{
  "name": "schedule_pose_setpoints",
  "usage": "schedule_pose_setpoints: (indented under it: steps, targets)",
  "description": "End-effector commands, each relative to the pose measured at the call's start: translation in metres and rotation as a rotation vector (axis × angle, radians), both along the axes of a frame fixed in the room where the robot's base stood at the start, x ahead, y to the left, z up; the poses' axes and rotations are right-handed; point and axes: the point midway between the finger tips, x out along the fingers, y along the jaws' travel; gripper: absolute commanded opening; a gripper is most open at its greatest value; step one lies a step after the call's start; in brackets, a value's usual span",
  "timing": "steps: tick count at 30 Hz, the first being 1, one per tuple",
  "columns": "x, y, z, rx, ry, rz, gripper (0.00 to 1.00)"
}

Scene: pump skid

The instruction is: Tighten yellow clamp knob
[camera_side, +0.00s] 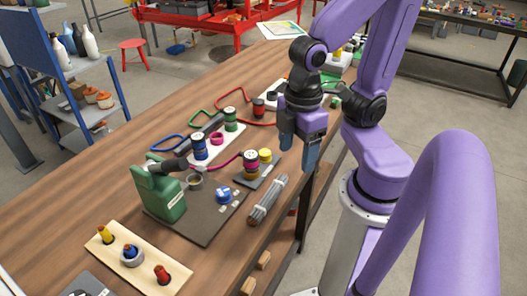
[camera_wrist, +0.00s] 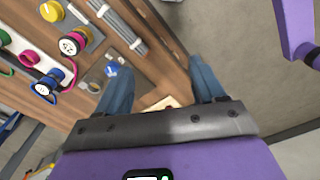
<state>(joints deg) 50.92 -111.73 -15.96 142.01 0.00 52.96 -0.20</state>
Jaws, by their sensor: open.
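A yellow knob (camera_side: 265,155) sits on a small dark plate (camera_side: 259,175) near the table's front edge, beside a stacked magenta, black and yellow spool-like part (camera_side: 250,163). In the wrist view the yellow knob (camera_wrist: 51,11) is at the top left, partly cut by the frame edge. My gripper (camera_side: 298,158) hangs with its blue fingers pointing down, right of the knob and apart from it. In the wrist view my gripper (camera_wrist: 158,62) is open, its fingers wide apart with nothing between them, over the table edge. I cannot tell which clamp part the knob belongs to.
A bundle of grey rods (camera_side: 267,199) lies along the table edge. A green pump body (camera_side: 158,190) and a blue knob (camera_side: 223,195) stand on a dark base plate (camera_side: 205,228). A pale board with pegs (camera_side: 101,248) lies at the front left. The left tabletop is mostly clear.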

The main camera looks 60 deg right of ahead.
Motion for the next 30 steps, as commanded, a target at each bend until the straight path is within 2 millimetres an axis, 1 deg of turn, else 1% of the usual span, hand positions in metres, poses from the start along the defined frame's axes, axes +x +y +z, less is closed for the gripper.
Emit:
schedule_pose_setpoints:
  steps: [4, 8, 12, 14, 18, 23, 26, 27, 30]
  targets:
    - [0.032, 0.002, 0.001, -0.038, 0.019, -0.109, 0.69]
    - [0.070, -0.001, 0.001, -0.078, 0.045, -0.232, 0.69]
    - [0.110, -0.012, -0.001, -0.116, 0.079, -0.360, 0.69]
    - [0.127, -0.019, -0.003, -0.131, 0.097, -0.415, 0.69]
    - [0.164, -0.041, -0.010, -0.162, 0.141, -0.543, 0.69]
    - [0.202, -0.075, -0.020, -0.190, 0.199, -0.691, 0.69]
    - [0.221, -0.101, -0.028, -0.203, 0.239, -0.781, 0.69]
    - [0.228, -0.113, -0.031, -0.206, 0.257, -0.818, 0.69]
    - [0.241, -0.141, -0.040, -0.214, 0.296, -0.900, 0.69]
